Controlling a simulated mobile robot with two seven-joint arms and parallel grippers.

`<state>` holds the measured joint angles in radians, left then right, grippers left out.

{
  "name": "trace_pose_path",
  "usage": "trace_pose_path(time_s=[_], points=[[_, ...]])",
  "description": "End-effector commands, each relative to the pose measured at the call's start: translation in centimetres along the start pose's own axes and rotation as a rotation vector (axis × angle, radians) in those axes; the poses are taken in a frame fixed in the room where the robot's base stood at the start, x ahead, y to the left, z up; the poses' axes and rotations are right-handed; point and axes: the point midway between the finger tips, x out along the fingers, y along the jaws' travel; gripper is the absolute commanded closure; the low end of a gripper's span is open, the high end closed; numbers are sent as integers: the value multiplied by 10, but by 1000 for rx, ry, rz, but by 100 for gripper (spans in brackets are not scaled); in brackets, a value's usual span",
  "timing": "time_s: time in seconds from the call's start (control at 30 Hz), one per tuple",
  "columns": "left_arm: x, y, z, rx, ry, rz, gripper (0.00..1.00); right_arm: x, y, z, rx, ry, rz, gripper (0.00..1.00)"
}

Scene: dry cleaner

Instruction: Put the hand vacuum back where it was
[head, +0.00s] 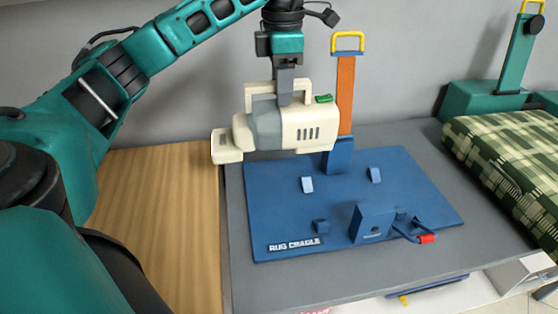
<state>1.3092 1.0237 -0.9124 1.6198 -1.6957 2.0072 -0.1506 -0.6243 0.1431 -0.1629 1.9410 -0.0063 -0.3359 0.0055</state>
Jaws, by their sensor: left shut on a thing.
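The hand vacuum (300,128) is cream with a grey band, a green button and a loop handle. My left gripper (284,95) is shut on its handle from above. The vacuum hangs level above the back left part of a blue cradle board (285,205) labelled "RUG CRADLE", with its nozzle to the left. The board has two pale upright tabs, small blue blocks and a blue box (373,222) with a cable and red plug (427,239). The vacuum hides part of the board's back edge. My right gripper is not in view.
An orange and blue post (345,95) with a yellow handle stands at the board's back, close to the vacuum's right end. A green plaid roll (505,150) and a teal stand (515,55) are at the right. A wooden surface (160,220) lies clear at left.

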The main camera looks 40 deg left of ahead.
Motion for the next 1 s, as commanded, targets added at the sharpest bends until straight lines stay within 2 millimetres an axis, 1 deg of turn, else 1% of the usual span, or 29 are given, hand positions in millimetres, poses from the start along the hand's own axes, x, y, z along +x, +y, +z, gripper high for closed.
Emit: trace_pose_path(time_s=[0.03,0.17,0.3,0.4,0.53,0.77,1.0], points=[[19,-1,0,2,2,-3,100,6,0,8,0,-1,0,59],[46,0,-1,0,2,-1,100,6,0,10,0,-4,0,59],[80,0,-1,1,2,0,100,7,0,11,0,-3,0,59],[99,0,0,0,-1,0,100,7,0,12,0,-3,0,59],[115,0,0,0,-2,1,100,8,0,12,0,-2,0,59],[128,0,0,-1,-2,1,100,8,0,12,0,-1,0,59],[160,0,0,-1,-1,0,100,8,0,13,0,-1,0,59]])
